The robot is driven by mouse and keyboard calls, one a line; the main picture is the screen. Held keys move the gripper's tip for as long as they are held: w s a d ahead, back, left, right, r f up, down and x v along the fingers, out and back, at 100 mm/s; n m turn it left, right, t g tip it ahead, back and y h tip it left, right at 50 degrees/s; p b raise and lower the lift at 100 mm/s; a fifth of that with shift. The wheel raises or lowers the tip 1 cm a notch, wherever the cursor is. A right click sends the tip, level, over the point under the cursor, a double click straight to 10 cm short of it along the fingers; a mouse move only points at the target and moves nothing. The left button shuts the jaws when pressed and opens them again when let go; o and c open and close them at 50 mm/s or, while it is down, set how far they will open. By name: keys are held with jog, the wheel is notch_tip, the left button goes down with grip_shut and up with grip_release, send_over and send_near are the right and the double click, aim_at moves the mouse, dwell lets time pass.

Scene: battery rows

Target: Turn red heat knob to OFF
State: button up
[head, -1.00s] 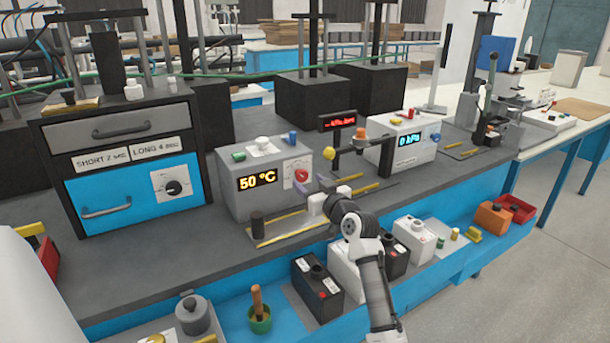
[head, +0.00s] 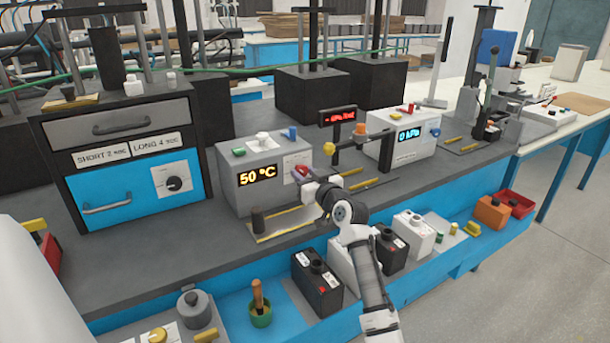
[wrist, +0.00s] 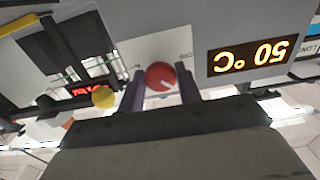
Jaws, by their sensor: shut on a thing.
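The red heat knob (head: 302,171) is on the front of a grey box (head: 237,202) whose display reads 50 °C. In the wrist view the red knob (wrist: 161,76) sits between my two fingers, with a light pointer mark on it. My gripper (wrist: 162,92) is shut on the knob, one finger on each side. In the head view my gripper (head: 303,178) reaches the box's right front and partly hides the knob. The wrist view is upside down, and the small labels by the knob are too small to read fully.
A yellow ball-ended lever (head: 329,148) on a black stand is just right of my gripper. A dark cylinder (head: 257,221) stands on a tray before the box. A white box with a blue display (head: 400,140) is further right. Batteries (head: 317,285) sit below the front edge.

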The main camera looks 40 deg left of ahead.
jog(key=shift+f+b, duration=0.2)
jog(key=shift+b, duration=0.6)
jog(key=shift+f+n+b, duration=0.1)
jog(key=shift+n+b, duration=0.3)
jog(key=shift+b, duration=0.15)
jog(key=n+b, duration=0.2)
jog(key=b, duration=0.4)
jog(key=shift+f+n, duration=0.1)
jog(key=shift+n, duration=0.3)
jog(key=n+b, duration=0.3)
jog(key=b, duration=0.1)
jog(key=shift+r, duration=0.2)
jog(key=shift+r+n+b, duration=0.2)
jog(key=shift+n+b, duration=0.75)
jog(key=shift+n, duration=0.15)
jog(key=o, duration=1)
jog(key=shift+c, duration=0.2)
jog(key=shift+d, duration=0.1)
